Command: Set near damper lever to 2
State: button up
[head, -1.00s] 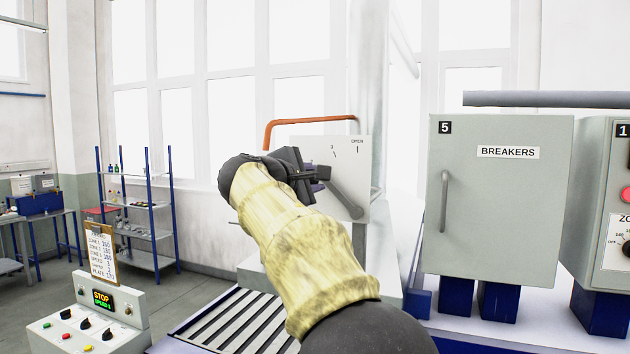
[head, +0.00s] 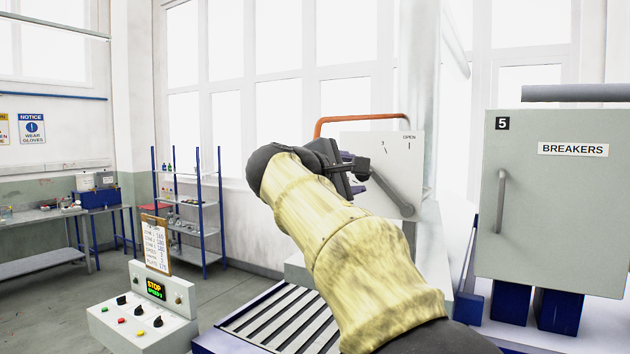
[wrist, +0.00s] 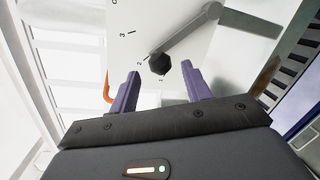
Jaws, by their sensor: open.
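The damper lever (head: 394,192) is a grey bar on a white plate (head: 402,152) marked "3" and "OPEN". It slants from the plate's lower right up to the left. My gripper (head: 362,180) is in front of the plate's left part. In the wrist view, my gripper (wrist: 160,72) is open, its purple fingers on either side of the knob, with gaps visible.
An orange pipe (head: 318,128) rises behind the plate. A grey breaker cabinet (head: 540,215) stands to the right. A slatted conveyor (head: 280,325) lies below my arm. A control box (head: 140,325) with a clipboard stands at the lower left, shelves (head: 190,205) behind.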

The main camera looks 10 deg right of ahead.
jog(key=b+v, duration=0.2)
jog(key=v, duration=1)
jog(key=shift+a, duration=0.25)
jog(key=shift+s, duration=0.15)
notch_tip(320, 180, down, 31)
jog(key=w+d+g+y, duration=0.1)
jog(key=w+g+y, duration=0.25)
jog(key=y, duration=0.35)
jog(key=s+d+f+m+g+y, duration=0.1)
jog(key=s+f+m+g+y, duration=0.1)
jog(key=s+f+m, duration=0.4)
jog(key=s+d+f+m+g+y, duration=0.1)
jog(key=s+f+m+g+y, duration=0.2)
jog(key=s+f+m, duration=0.4)
jog(key=s+f, duration=0.6)
jog(key=f, duration=0.5)
jog(key=shift+d+f+y, duration=0.3)
jog(key=shift+f, duration=0.05)
